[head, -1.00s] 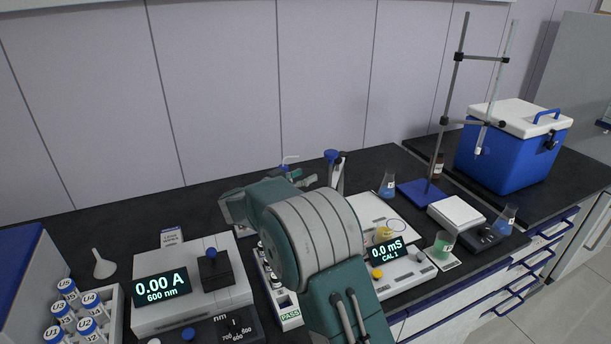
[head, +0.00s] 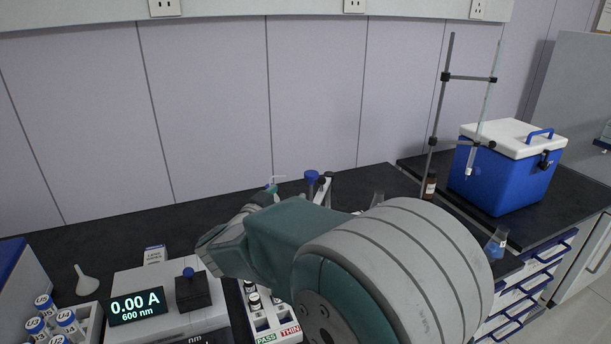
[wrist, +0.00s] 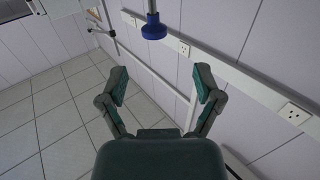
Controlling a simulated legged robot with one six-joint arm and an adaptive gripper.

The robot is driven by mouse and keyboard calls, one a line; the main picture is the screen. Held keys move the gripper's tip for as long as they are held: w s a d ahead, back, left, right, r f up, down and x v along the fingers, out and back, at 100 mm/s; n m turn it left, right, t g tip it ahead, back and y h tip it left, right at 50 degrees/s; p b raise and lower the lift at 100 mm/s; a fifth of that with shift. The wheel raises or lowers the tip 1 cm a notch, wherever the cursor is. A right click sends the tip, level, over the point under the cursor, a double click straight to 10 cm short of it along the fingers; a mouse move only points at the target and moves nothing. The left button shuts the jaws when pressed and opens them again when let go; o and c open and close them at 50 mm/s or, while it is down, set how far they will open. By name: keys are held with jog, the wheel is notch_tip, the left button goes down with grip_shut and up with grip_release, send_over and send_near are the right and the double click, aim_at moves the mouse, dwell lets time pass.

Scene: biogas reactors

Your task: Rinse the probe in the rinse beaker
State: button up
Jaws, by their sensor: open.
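My gripper (wrist: 160,76) is open and empty in the wrist view, its two green fingers spread apart. A blue-capped piece on a grey stem (wrist: 154,28) shows beyond the fingertips, apart from them; I take it to be the probe. In the head view a blue cap (head: 311,177) stands upright behind my arm, its lower part hidden. I cannot tell for certain that both are the same thing. My arm covers the meter area, and no rinse beaker can be made out now.
A photometer (head: 137,306) and a PASS/THIN rack (head: 277,328) stand at the front left. A clamp stand (head: 437,130), a blue cooler (head: 507,180) and a blue-liquid flask (head: 496,243) are at right. The back left bench (head: 100,237) is clear.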

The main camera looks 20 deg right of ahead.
aim_at(308, 179)
jog(key=x, duration=0.6)
jog(key=s+x, duration=0.1)
jog(key=x, duration=0.3)
jog(key=shift+w+d+f, duration=0.1)
jog(key=shift+d, duration=0.25)
jog(key=shift+w, duration=0.15)
jog(key=shift+a, duration=0.45)
jog(key=shift+d, duration=0.35)
grip_shut()
